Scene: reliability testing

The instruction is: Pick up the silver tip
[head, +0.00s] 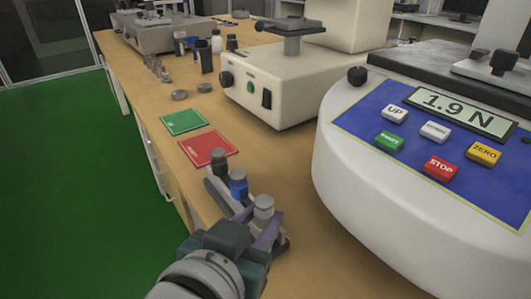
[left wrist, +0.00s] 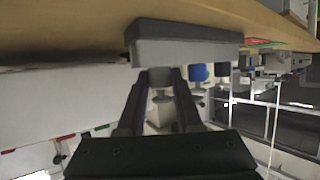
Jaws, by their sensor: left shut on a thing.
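The silver tip (head: 263,204) is at the near end of a small grey rack (head: 217,189), in line with a blue tip (head: 238,184) and a black tip (head: 219,160). My left gripper (head: 262,219) is shut on the silver tip, with one finger on each side. The left wrist view, upside down, shows the silver tip (left wrist: 160,77) between the two fingers, against the rack (left wrist: 187,46). I cannot tell whether it is still seated there. The blue tip (left wrist: 198,73) stands beside the fingers. My right gripper is not in view.
A large white tester (head: 345,205) with a 1.9 N display stands close on the right. A red card (head: 209,149) and a green card (head: 184,121) lie beyond the rack. A smaller white instrument (head: 285,95) stands behind. The left table edge is near the rack.

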